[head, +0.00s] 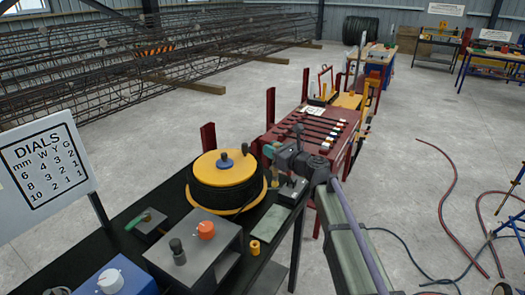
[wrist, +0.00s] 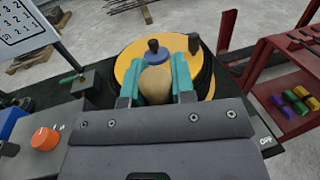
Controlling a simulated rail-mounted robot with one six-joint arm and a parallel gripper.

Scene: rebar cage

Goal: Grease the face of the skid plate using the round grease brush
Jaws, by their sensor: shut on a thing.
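My gripper (wrist: 156,84) has its two teal fingers shut on a tan, rounded piece, which I take to be the handle of the round grease brush (wrist: 155,88). The brush's far end is hidden in the wrist view. In the head view my gripper (head: 272,151) is beside the yellow-topped reel, above the bench's far end. A flat grey-green plate (head: 271,222) lies on the bench nearer the camera, possibly the skid plate; I cannot tell for sure. Its face looks bare.
The yellow-topped reel (head: 213,170) with knobs is close to my gripper. A grey box with an orange knob (head: 205,230), a small block with a green-handled tool (head: 143,221) and a dials sign (head: 48,166) stand left. A red rack (head: 318,125) stands beyond.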

